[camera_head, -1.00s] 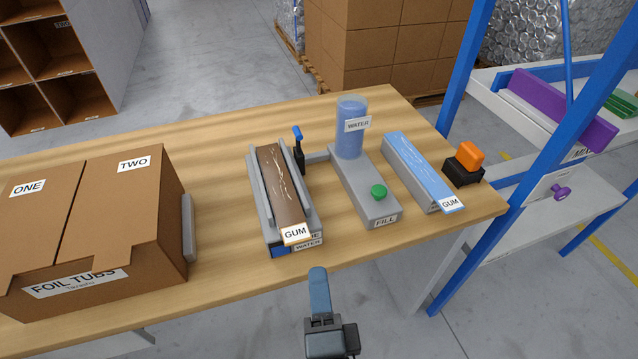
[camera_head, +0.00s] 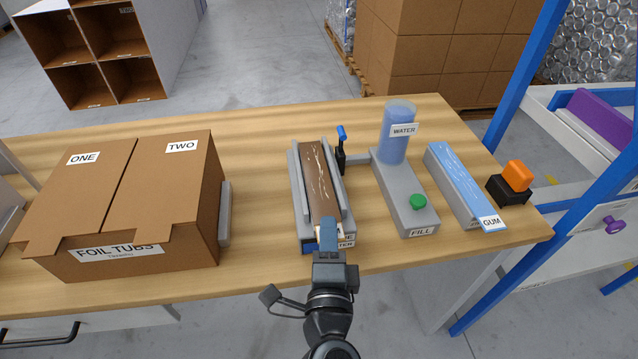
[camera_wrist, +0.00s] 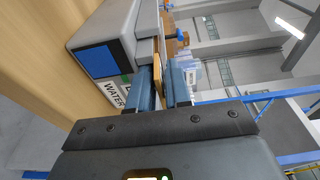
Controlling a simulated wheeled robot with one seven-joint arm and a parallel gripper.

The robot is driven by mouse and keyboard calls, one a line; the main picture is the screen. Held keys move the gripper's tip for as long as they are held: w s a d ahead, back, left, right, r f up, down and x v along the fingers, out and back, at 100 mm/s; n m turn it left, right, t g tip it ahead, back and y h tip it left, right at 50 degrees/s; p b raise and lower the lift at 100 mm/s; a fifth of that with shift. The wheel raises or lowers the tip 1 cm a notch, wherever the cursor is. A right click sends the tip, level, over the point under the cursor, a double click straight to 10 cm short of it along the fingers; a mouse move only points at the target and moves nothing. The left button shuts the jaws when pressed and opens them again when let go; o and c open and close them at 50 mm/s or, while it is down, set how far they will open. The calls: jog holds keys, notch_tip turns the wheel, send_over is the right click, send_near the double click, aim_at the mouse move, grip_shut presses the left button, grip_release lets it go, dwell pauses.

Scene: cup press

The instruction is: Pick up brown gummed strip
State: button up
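The brown gummed strip (camera_head: 323,182), with pale streaks, lies lengthwise in the grey water trough (camera_head: 298,190) on the table. My gripper (camera_head: 328,228) is at the strip's near end and covers most of its label in the head view. In the wrist view, the two blue fingers of my gripper (camera_wrist: 162,85) stand apart, one on each side of the strip's thin tan end (camera_wrist: 157,68). A narrow gap shows beside the strip, so the fingers look open around it.
A blue-handled lever (camera_head: 341,140) stands beside the trough. A foil tubs carton (camera_head: 120,200) stands left, with bare table between.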

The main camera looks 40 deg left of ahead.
grip_shut()
jog(key=shift+r, duration=0.1)
dwell(0.3)
